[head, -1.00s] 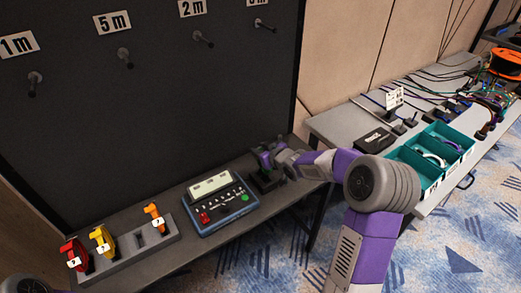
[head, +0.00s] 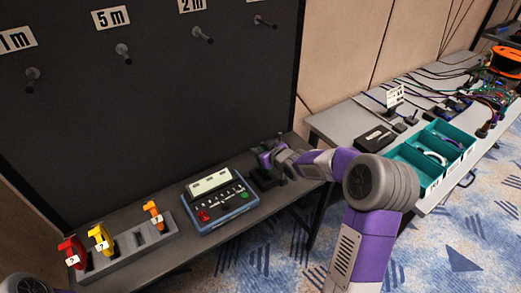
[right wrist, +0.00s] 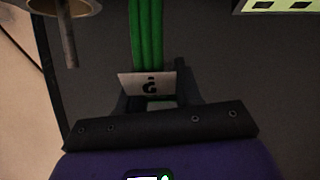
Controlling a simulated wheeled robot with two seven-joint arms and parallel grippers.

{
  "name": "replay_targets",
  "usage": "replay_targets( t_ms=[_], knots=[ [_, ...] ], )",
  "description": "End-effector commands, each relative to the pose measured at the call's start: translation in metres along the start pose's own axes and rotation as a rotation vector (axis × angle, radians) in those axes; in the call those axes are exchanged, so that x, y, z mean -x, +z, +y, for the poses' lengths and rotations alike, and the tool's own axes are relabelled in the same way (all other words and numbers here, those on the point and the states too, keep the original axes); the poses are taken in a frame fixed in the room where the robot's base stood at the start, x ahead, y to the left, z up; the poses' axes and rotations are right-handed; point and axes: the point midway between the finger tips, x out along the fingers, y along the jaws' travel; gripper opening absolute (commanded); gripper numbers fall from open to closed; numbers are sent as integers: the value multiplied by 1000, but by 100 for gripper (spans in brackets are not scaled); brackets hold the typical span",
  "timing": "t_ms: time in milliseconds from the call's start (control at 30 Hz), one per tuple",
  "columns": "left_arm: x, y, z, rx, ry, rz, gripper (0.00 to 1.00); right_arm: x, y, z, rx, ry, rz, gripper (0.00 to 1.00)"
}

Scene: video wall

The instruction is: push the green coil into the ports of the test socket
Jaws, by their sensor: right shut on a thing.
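My right gripper (head: 264,158) is over the far right part of the bench, above a small black block (head: 266,179) that looks like the test socket. In the right wrist view the gripper (right wrist: 160,100) is shut on the green coil (right wrist: 147,35). Its green strands run up between the fingers, and a white tag (right wrist: 147,86) with a question mark faces the camera. In the head view the coil is too small and hidden to make out. I cannot tell whether its plugs touch the socket's ports. My left gripper is not in view.
A blue tester (head: 222,202) stands left of the socket. A grey rack (head: 140,240) holds red (head: 70,250), yellow (head: 101,238) and orange (head: 153,212) coils. A dark pegboard (head: 150,110) rises behind. A side table with teal bins (head: 420,170) stands at right.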

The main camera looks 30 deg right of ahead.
Motion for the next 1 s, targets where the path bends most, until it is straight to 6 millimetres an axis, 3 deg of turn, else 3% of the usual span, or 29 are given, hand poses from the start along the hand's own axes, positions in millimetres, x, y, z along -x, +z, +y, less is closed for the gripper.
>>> replay_targets(
  t_ms=[1000],
  knots=[
    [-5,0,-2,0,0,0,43,-4,7,0,0,0,2,0]
  ],
)
